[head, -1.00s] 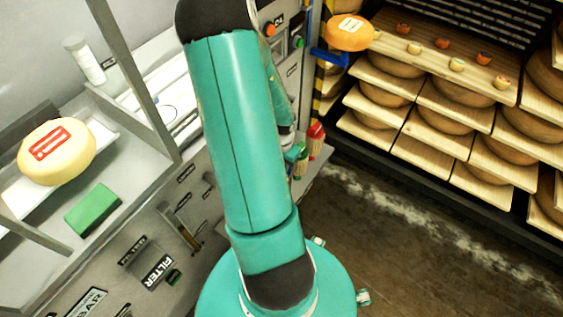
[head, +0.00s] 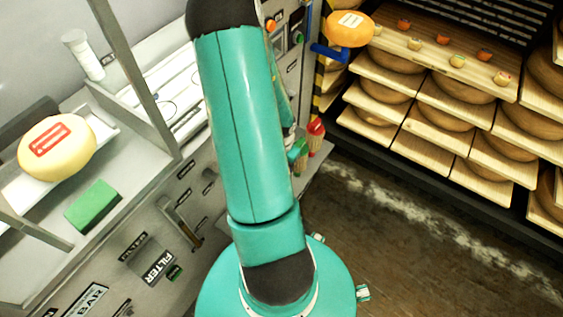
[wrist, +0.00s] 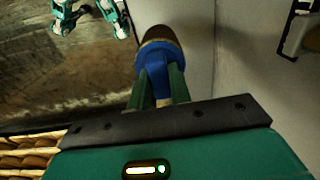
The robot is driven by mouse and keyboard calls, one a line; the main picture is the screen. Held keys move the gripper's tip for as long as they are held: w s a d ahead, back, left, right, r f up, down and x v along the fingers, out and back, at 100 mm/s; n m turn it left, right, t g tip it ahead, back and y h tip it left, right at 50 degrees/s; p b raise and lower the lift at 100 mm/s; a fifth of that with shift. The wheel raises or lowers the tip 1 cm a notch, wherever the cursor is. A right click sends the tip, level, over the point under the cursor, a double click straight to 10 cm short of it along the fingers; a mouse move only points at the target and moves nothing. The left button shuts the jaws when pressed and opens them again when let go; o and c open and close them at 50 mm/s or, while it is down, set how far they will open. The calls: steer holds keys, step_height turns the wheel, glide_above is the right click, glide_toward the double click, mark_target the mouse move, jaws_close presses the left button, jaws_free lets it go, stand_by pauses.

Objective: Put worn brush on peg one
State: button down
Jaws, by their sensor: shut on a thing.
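My gripper (wrist: 159,88), with its green fingers, is shut on a brush (wrist: 158,55) in the wrist view. The brush has a blue body and a brown end pointing away from the gripper. I cannot tell how worn its bristles are. In the head view my arm hides the gripper and the held brush. A green-topped brush (head: 298,150) and a red-topped brush (head: 316,131) hang side by side at the machine's far right end, just right of my arm. I cannot make out peg one.
A machine with a grey labelled front (head: 150,250) stands left, with a yellow cheese wheel (head: 57,147) and a green block (head: 93,206) on it. Cheese shelves (head: 420,150) stand right. Floor (head: 400,240) between is clear.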

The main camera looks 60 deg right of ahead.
steer(key=shift+f, duration=0.2)
steer(key=c, duration=1.2)
jaws_free()
steer(key=shift+f, duration=0.1)
step_height(320, 180, up, 14)
steer(key=shift+s, duration=0.15)
